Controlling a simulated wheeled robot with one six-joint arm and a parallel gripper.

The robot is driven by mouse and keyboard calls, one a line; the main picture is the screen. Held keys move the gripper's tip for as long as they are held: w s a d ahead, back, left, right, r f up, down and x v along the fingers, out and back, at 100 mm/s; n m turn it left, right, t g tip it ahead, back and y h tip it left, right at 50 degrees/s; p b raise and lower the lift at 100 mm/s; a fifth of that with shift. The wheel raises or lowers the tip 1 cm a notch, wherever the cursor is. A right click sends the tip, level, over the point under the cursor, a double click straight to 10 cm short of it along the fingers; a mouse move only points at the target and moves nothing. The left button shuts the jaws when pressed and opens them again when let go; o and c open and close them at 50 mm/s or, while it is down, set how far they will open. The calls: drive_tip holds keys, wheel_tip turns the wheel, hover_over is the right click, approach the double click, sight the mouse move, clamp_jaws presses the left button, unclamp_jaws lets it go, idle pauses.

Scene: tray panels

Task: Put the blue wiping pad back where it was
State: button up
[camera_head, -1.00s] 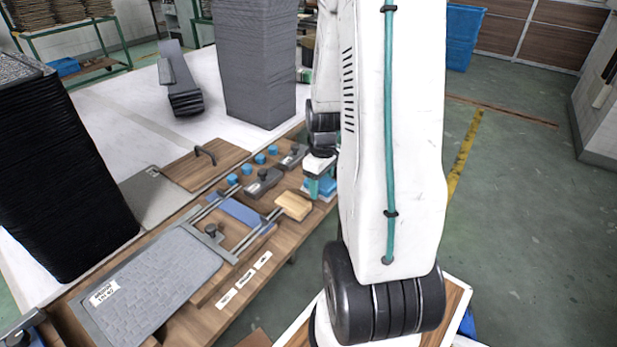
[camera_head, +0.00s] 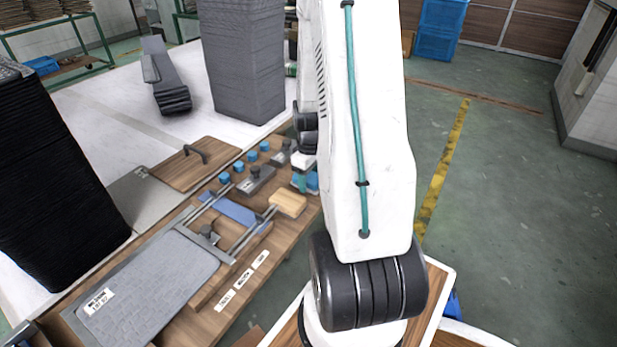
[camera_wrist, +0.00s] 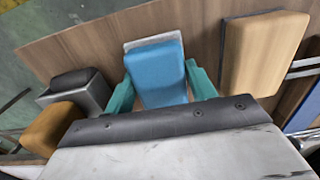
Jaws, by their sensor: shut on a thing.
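The blue wiping pad (camera_wrist: 157,72) is a blue block with a pale grey layer along its far edge. In the wrist view it lies between the two teal fingers of my gripper (camera_wrist: 160,90), which are shut on it. In the head view the pad (camera_head: 312,181) shows only in part, at the right end of the wooden bench top, beside the teal fingers (camera_head: 300,182). My arm hides much of that area. I cannot tell whether the pad touches the bench top.
A tan wooden block (camera_head: 288,204) lies just left of the pad; it also shows in the wrist view (camera_wrist: 262,52). Dark grey blocks with knobs (camera_head: 256,180) and several small blue pieces (camera_head: 238,166) stand behind. A clamp frame with rails (camera_head: 235,245) is farther left.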

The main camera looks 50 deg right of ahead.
sight(309, 176)
drive_tip(key=o, duration=1)
drive_tip(key=shift+f, duration=0.1)
wheel_tip(309, 176, up, 12)
drive_tip(key=w+a+r, duration=0.1)
drive_tip(key=a+r, duration=0.6)
drive_tip(key=a, duration=0.2)
drive_tip(key=shift+m+t, duration=0.4)
drive_tip(key=shift+t, duration=0.2)
drive_tip(key=s+a+r, duration=0.3)
drive_tip(key=s+a, duration=0.1)
drive_tip(key=a, duration=0.3)
drive_tip(key=s+a+r, duration=0.3)
drive_tip(key=s+a, duration=0.2)
drive_tip(key=a, duration=0.2)
drive_tip(key=s+a+r, duration=0.4)
drive_tip(key=a, duration=0.3)
drive_tip(key=shift+s+a, duration=0.2)
